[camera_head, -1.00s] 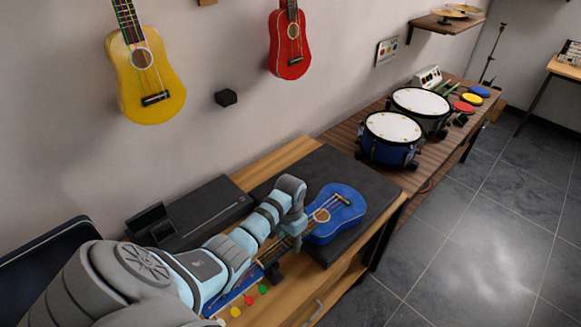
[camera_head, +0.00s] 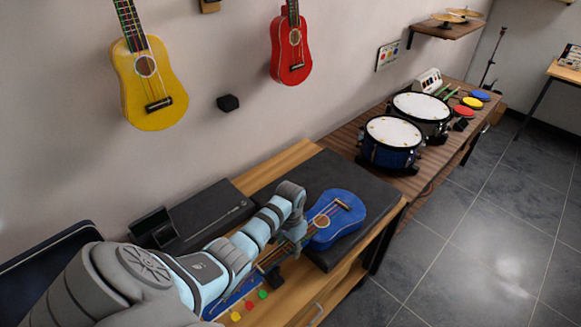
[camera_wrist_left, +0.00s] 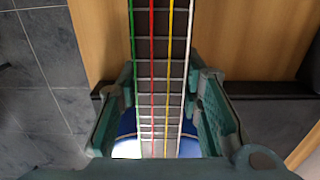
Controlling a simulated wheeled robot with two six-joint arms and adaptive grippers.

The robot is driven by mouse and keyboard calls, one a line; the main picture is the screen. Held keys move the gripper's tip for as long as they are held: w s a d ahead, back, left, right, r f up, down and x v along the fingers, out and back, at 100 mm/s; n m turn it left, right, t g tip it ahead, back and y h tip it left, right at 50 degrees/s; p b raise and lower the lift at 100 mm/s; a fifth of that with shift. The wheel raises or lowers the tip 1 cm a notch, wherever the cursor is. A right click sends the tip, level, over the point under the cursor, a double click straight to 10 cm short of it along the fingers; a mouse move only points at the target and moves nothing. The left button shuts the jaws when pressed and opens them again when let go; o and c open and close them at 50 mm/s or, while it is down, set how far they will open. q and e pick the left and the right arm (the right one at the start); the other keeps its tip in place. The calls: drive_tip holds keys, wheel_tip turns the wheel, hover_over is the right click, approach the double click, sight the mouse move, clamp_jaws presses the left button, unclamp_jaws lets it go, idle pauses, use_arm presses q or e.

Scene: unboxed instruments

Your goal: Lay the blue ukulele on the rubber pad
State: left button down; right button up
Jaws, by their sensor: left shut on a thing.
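The blue ukulele (camera_head: 338,220) has its body over the dark rubber pad (camera_head: 382,182) in the head view; I cannot tell whether it touches it. Its neck points down-left, past the pad's edge, to a blue head with yellow, red and green round pegs (camera_head: 249,306). My left gripper (camera_head: 291,243) is shut on the neck close to the body. In the left wrist view its fingers (camera_wrist_left: 160,105) stand on both sides of the fretted neck (camera_wrist_left: 160,45), with coloured strings; part of the blue body shows below. My right gripper is not in view.
The pad lies on a wooden table (camera_head: 285,160) against the wall. A black case (camera_head: 200,218) lies left of the pad. Drums (camera_head: 393,142) stand on a farther bench. Yellow (camera_head: 153,85) and red (camera_head: 291,48) ukuleles hang on the wall.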

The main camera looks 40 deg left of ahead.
use_arm(q)
drive_tip(key=shift+f, duration=0.4)
idle(0.4)
drive_tip(key=c, duration=1.1)
unclamp_jaws()
drive_tip(key=shift+o, duration=0.2)
wheel_tip(320, 180, up, 12)
